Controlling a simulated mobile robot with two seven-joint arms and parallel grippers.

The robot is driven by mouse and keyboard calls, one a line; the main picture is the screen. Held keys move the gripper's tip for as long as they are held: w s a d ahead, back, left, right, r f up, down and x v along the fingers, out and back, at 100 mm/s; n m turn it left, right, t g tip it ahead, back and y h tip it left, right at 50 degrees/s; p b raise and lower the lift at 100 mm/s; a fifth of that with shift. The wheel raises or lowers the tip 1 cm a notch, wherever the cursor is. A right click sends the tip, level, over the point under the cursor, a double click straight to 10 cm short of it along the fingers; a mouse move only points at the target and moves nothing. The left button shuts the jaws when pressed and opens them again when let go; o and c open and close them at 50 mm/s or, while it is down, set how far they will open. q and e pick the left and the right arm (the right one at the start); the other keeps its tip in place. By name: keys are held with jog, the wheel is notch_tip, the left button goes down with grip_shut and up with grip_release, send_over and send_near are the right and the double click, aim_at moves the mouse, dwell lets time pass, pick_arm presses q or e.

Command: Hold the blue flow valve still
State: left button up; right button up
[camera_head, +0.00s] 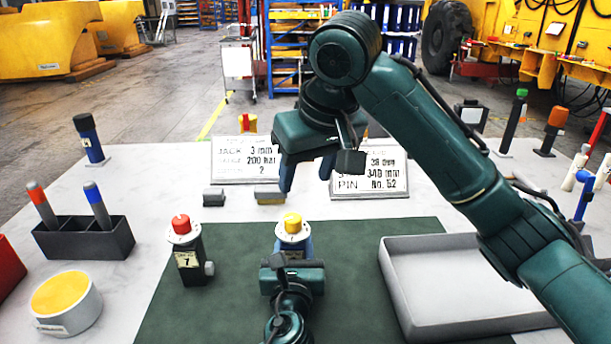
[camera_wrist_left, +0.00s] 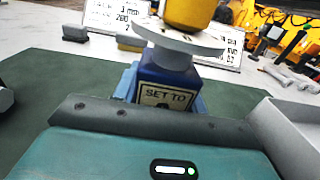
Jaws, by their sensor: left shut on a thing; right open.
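The blue flow valve (camera_head: 307,246) stands upright on the green mat, with a yellow knob (camera_head: 293,223) on a white dial. In the left wrist view the valve (camera_wrist_left: 168,78) shows its blue body and a label reading "SET TO"; the rest of the label is hidden. My left gripper (camera_head: 292,262) is shut on the body below the dial, with light-blue fingers on both sides. My right gripper (camera_head: 307,174) is open and empty, above and behind the valve, its fingers pointing down. A black valve (camera_head: 188,260) with a red knob stands to the left.
A grey tray (camera_head: 404,296) lies to the right. A dark holder (camera_head: 85,240) with two marker-like tools and a white pot (camera_head: 66,303) with a yellow top are at left. Two sign plates (camera_head: 369,185) stand behind. The mat (camera_head: 360,260) is bare between valve and tray.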

pick_arm(q)
jog(key=shift+r, duration=0.1)
jog(key=o, duration=1.5)
jog(key=shift+c, duration=0.2)
jog(key=shift+s, duration=0.1)
